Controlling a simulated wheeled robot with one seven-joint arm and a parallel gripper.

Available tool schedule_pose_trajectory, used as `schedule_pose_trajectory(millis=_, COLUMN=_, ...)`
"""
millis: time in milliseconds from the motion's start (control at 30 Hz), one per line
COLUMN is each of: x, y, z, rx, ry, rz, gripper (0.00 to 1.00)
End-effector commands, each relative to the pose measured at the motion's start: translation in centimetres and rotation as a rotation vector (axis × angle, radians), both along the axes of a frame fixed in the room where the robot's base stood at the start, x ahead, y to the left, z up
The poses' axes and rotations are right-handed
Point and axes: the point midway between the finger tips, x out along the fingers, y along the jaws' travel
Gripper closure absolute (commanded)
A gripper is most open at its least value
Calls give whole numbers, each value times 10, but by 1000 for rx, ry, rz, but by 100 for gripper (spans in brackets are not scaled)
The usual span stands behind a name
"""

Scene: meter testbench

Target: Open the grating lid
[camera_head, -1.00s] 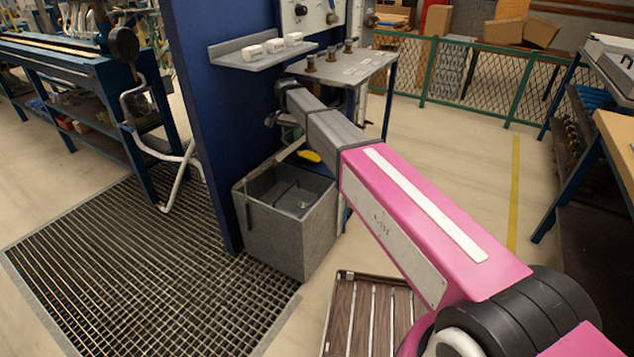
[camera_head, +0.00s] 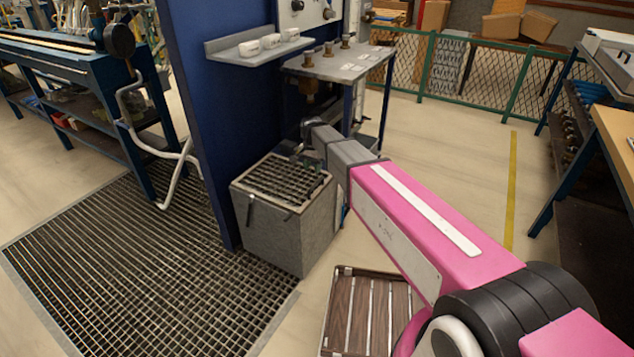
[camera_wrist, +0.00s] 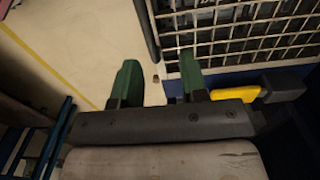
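The grating lid (camera_head: 278,180) lies flat across the top of the grey box (camera_head: 275,235), covering its opening. In the wrist view the grating (camera_wrist: 245,40) fills the upper right. In the head view my gripper (camera_head: 312,162) is at the box's back right corner, partly hidden by my own arm.
A blue panel (camera_head: 215,110) stands left of the box. A steel table (camera_head: 340,68) is behind it. A yellow part (camera_wrist: 235,94) shows beside the right finger. A slatted wooden piece (camera_head: 365,310) lies on the floor in front.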

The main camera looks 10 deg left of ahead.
Motion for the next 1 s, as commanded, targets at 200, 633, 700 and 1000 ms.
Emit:
schedule_pose_trajectory(millis=200, x=-6, y=-13, z=-35, rx=94, ry=-33, rz=-1, gripper=60)
schedule_pose_trajectory(millis=633, x=-7, y=-19, z=-67, rx=187, ry=-68, rz=0, gripper=60)
schedule_pose_trajectory(millis=700, x=-7, y=-19, z=-68, rx=188, ry=-69, rz=0, gripper=60)
schedule_pose_trajectory(millis=1000, x=-7, y=-19, z=-68, rx=187, ry=-68, rz=0, gripper=60)
